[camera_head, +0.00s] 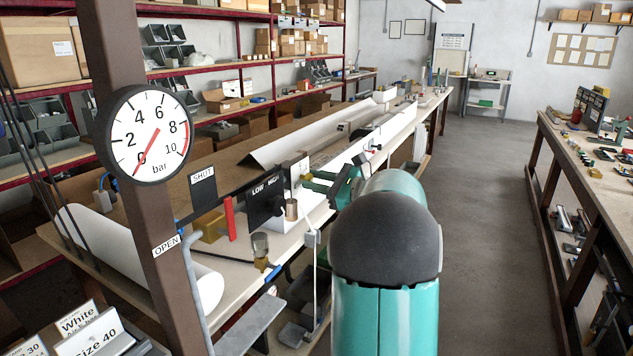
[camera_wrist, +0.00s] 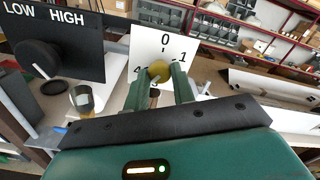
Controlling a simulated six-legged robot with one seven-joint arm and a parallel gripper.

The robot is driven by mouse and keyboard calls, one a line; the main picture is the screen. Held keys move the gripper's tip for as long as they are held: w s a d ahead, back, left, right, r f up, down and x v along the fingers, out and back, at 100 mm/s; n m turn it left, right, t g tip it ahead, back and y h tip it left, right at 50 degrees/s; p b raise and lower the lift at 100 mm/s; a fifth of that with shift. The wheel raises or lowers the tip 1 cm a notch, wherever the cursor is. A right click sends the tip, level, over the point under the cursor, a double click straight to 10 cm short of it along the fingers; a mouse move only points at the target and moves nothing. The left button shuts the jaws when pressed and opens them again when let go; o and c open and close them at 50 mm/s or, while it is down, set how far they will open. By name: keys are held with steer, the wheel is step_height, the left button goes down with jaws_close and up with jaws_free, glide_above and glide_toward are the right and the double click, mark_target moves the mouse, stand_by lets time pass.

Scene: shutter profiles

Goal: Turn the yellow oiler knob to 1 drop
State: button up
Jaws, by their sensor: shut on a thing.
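The yellow oiler knob (camera_wrist: 160,70) sits on a white dial plate (camera_wrist: 147,43) in the wrist view. The plate shows 0 above the knob, 1 at its upper right, and a partly hidden figure at its left. My gripper (camera_wrist: 160,78) has one green finger on each side of the knob and is shut on it. The fingers hide the knob's sides and the lower plate. I cannot tell which number the knob points to. In the head view my gripper (camera_head: 314,181) reaches left to the small white plate (camera_head: 295,168).
A black LOW/HIGH plate (camera_wrist: 55,40) with a black knob stands left of the dial. A pressure gauge (camera_head: 148,135) on a brown post has its red needle near 0. SHUT (camera_head: 203,188) and OPEN signs hang nearby. The floor (camera_head: 490,200) at right is clear.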

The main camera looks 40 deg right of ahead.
steer(key=n, duration=0.4)
steer(key=shift+s+d+n, duration=0.1)
steer(key=shift+n, duration=0.2)
steer(key=n, duration=0.3)
steer(key=shift+n, duration=0.4)
steer(key=n, duration=1.5)
steer(key=shift+r, duration=0.1)
steer(key=n, duration=0.3)
steer(key=shift+n, duration=2.1)
